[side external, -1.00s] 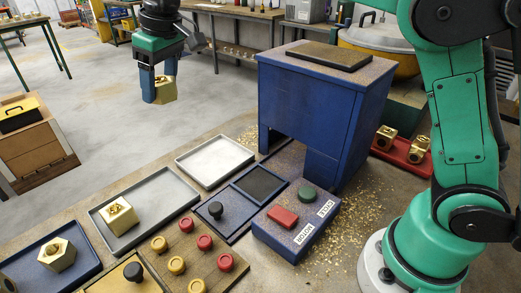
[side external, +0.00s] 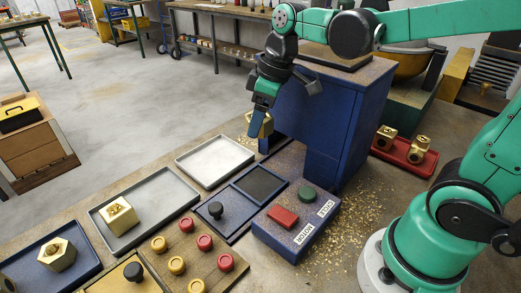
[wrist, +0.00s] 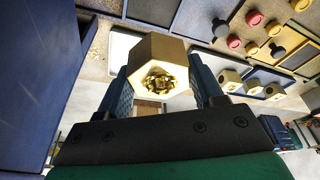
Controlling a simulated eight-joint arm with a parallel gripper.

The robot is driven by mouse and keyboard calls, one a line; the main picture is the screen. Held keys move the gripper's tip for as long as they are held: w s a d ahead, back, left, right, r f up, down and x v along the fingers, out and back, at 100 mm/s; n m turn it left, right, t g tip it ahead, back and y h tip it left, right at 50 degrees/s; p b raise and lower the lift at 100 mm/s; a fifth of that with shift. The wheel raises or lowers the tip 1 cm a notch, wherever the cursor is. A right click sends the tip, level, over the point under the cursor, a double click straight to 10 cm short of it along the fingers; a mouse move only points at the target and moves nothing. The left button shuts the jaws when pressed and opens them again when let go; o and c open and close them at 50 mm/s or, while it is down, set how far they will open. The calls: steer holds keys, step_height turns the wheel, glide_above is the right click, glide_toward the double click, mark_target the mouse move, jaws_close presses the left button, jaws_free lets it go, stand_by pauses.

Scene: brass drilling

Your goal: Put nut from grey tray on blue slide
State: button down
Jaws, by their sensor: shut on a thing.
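My gripper (side external: 262,112) is shut on a brass nut (side external: 256,126), held in the air beside the left face of the blue machine. In the wrist view the nut (wrist: 157,68) sits between both fingers, its rough hole facing the camera. The blue slide (side external: 229,226) lies low in front of the machine, with a black knob and a dark square pad (side external: 260,183); no nut is on it. The grey tray (side external: 166,187) holds another brass nut (side external: 119,215). My gripper is above and beyond the slide, clear of it.
The blue machine (side external: 310,115) stands tall right beside my gripper. An empty pale tray (side external: 220,157) lies near the slide. A control box (side external: 290,232) with red and green buttons, a wooden board of knobs (side external: 190,262) and a red tray (side external: 403,156) with nuts are nearby.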

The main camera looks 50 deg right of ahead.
mark_target(255, 183)
step_height(255, 183, down, 13)
steer(key=shift+f, duration=0.15)
stand_by(0.4)
steer(key=shift+f, duration=0.1)
steer(key=shift+c, duration=0.6)
jaws_free()
steer(key=s+r+m+t+h, duration=0.1)
steer(key=s+r+m+t, duration=0.3)
steer(key=r, duration=0.8)
steer(key=shift+s+m+h, duration=0.3)
steer(key=shift+s+m, duration=0.3)
steer(key=shift+m, duration=0.3)
